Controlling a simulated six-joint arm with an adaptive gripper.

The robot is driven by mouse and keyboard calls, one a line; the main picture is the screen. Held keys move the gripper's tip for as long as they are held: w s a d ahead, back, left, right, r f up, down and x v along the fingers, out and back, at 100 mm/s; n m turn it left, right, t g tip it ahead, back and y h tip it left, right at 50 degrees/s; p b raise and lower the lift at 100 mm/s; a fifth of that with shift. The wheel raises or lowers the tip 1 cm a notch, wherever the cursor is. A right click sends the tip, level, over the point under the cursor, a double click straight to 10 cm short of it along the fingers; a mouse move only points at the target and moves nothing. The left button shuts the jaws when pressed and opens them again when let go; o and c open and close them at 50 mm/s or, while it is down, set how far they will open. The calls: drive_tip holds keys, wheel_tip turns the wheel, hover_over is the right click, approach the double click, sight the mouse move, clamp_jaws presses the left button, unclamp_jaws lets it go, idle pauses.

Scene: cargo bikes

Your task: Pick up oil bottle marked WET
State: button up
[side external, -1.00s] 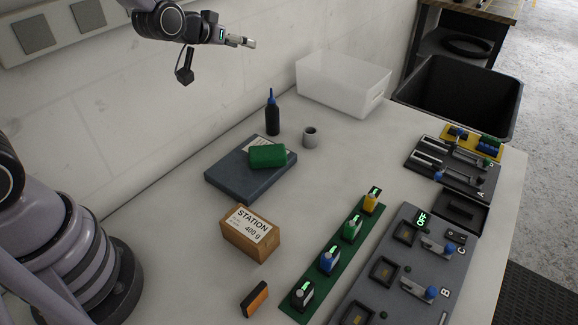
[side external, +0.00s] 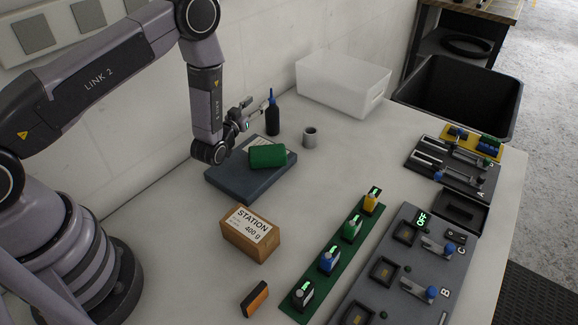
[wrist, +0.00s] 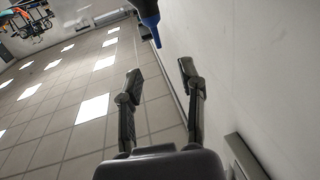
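A dark bottle (side external: 272,118) with a blue nozzle stands upright on the bench near the wall. No WET marking can be read on it. My gripper (side external: 256,106) is low beside it, just to its left in the side view, with a small gap that is hard to judge. In the wrist view the two fingers (wrist: 160,74) are spread apart with nothing between them. The bottle's blue nozzle (wrist: 149,20) shows past the fingertips at the top of that view, and most of its body is out of frame.
A blue-grey case (side external: 235,185) with a green roll (side external: 268,156) on it lies below my wrist. A grey cup (side external: 310,137) stands right of the bottle, and a translucent bin (side external: 340,85) behind it. A STATION box (side external: 250,235) stands in front.

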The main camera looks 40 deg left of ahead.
sight(271, 90)
drive_tip(key=w, duration=0.2)
drive_tip(key=w+a, duration=0.1)
drive_tip(key=w, duration=0.5)
drive_tip(key=shift+w+a+f, duration=0.1)
drive_tip(key=shift+a, duration=0.15)
clamp_jaws()
